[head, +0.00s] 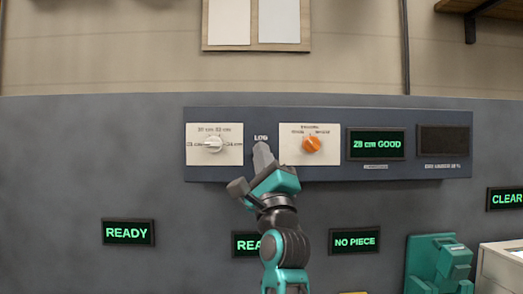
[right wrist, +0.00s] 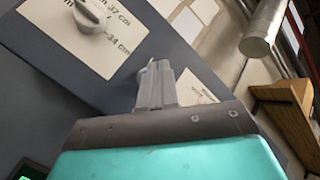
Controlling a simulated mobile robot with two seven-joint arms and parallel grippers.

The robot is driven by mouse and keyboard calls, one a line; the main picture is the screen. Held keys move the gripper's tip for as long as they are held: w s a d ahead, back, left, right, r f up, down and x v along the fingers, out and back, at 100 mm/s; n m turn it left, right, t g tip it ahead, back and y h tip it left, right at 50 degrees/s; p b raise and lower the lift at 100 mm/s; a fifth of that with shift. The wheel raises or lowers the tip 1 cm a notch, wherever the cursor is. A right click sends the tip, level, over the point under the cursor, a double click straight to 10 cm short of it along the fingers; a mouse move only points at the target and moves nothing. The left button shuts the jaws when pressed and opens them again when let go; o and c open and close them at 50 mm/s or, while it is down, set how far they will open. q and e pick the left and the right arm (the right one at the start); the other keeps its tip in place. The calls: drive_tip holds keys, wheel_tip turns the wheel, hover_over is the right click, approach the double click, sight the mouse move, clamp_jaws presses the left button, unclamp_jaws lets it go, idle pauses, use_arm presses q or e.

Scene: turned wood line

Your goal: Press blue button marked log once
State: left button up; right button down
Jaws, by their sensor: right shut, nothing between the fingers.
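The LOG label (head: 261,138) shows on the dark control panel (head: 261,120) in the head view, between two white dial plates. The blue button is hidden behind my right gripper (head: 262,152) there. That gripper is shut and empty, its fingertips at the panel just below the label. In the right wrist view the closed fingers (right wrist: 158,78) point at the panel, and a small bluish edge shows at their tip. I cannot tell whether the fingertips touch the button. My left gripper is not in view.
A white dial (head: 212,144) sits left of the fingers and an orange dial (head: 312,144) close to their right. A screen (head: 376,144) reads "28 cm GOOD". Lower screens read "READY" (head: 128,232) and "NO PIECE" (head: 355,241). A teal machine (head: 437,262) stands at the lower right.

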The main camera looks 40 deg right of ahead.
drive_tip(key=s+a, duration=0.1)
drive_tip(key=s, duration=0.1)
drive_tip(key=s+a, duration=0.2)
drive_tip(key=shift+a+p, duration=0.1)
drive_tip(key=shift+p, duration=0.3)
idle(0.9)
